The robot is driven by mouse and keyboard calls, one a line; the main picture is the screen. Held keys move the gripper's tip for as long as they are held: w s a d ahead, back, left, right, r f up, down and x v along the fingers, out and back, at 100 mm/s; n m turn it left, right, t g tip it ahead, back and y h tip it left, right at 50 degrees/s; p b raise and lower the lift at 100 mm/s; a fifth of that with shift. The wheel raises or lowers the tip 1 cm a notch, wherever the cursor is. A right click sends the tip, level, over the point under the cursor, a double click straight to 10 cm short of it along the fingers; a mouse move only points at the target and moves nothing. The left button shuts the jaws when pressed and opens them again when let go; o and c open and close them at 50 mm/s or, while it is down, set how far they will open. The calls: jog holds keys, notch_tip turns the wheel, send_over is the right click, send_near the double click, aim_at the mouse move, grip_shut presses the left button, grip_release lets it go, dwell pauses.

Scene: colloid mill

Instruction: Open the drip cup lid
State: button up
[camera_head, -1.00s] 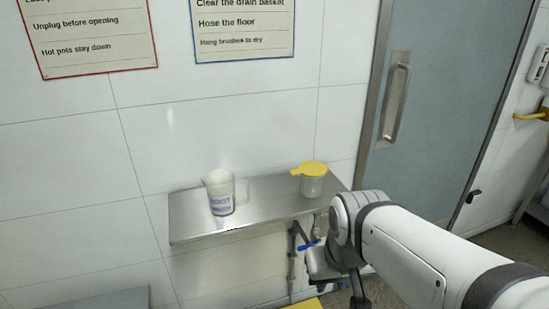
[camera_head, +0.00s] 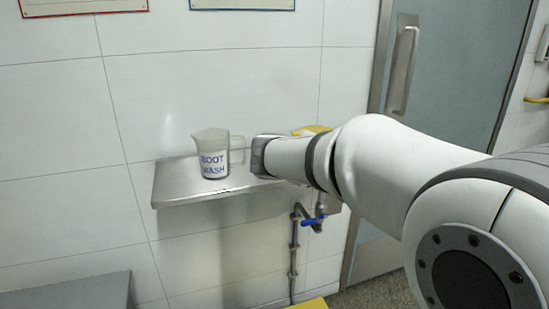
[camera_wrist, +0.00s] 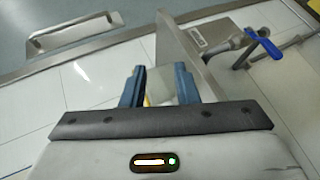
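The drip cup's yellow lid (camera_head: 316,129) shows just above my arm in the head view. The rest of the cup is hidden there behind the arm. In the wrist view, my gripper (camera_wrist: 159,84) has its two blue fingers spread apart. A pale translucent body (camera_wrist: 160,90), which looks like the drip cup, shows between them with a bit of yellow beside the left finger. I cannot tell whether either finger touches it. The head view does not show the fingertips.
A clear jug labelled "BOOT WASH" (camera_head: 213,160) stands on the steel wall shelf (camera_head: 180,187), left of my arm. A pipe with a blue valve handle (camera_head: 313,220) is below the shelf. A grey door (camera_head: 450,75) is at the right.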

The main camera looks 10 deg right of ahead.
jog(key=w+a+n+t+b, duration=0.1)
jog(key=w+a, duration=0.1)
jog(key=w, duration=0.1)
jog(key=w+a+n+t+b, duration=0.1)
jog(key=w+a+t+b, duration=0.1)
jog(key=a, duration=0.1)
jog(key=w+a+n+t+b, duration=0.1)
jog(key=w+a+t+b, duration=0.1)
jog(key=w+a, duration=0.1)
jog(key=shift+w+n, duration=0.3)
jog(key=shift+w+r+t, duration=0.1)
jog(key=shift+w+t, duration=0.2)
jog(key=x, duration=0.7)
jog(key=shift+w+d+r+b, duration=0.1)
jog(key=shift+w+b, duration=0.05)
jog(key=shift+b, duration=0.2)
jog(key=shift+c, duration=0.5)
grip_shut()
